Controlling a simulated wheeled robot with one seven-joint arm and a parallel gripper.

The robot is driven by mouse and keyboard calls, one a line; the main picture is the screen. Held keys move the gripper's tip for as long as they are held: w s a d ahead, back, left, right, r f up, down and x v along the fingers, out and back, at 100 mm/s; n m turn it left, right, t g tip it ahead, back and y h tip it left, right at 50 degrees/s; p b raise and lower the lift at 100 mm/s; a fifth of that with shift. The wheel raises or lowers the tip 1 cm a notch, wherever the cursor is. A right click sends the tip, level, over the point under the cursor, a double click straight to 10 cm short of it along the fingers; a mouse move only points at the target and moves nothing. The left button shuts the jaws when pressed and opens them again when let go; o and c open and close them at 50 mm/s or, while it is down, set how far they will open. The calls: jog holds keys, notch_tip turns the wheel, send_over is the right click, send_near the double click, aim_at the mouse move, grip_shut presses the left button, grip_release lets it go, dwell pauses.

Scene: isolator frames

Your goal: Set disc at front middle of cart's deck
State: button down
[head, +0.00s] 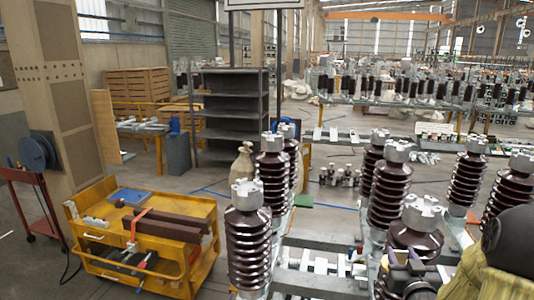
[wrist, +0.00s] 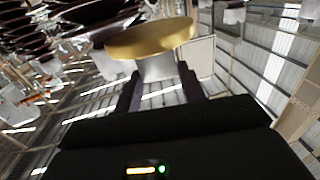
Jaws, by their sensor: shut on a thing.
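In the wrist view my gripper (wrist: 160,82) is shut on a disc (wrist: 150,38) with a gold-yellow rim. A short pale grey part below the rim sits between the two dark fingers. In the head view dark parts of my arm's end show at the lower right, in front of the insulators; I cannot make out the disc there. The yellow cart (head: 185,270) stands at the lower left, well apart from my gripper. Its deck carries dark brown beams (head: 165,225) with a red strap, a blue flat item (head: 130,196) and a small pale item (head: 95,221).
Brown ribbed insulators (head: 248,240) with grey caps stand on metal frames across the middle and right, close to my arm. A beige column (head: 55,90) and a red trolley (head: 30,205) stand left of the cart. Grey shelves (head: 232,115) stand behind. Floor is open behind the cart.

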jog(key=a+f+y+b, duration=0.1)
jog(key=a+f, duration=0.5)
jog(key=f, duration=0.4)
jog(key=a+f+n, duration=0.1)
jog(key=a+f, duration=0.6)
jog(key=f, duration=0.4)
jog(key=a+f+y+b, duration=0.1)
jog(key=a+f, duration=0.5)
jog(key=f, duration=0.4)
jog(key=shift+s+a+f+n+y+b, duration=0.15)
jog(key=shift+a+f+n+y+b, duration=0.15)
jog(key=shift+f+b, duration=0.1)
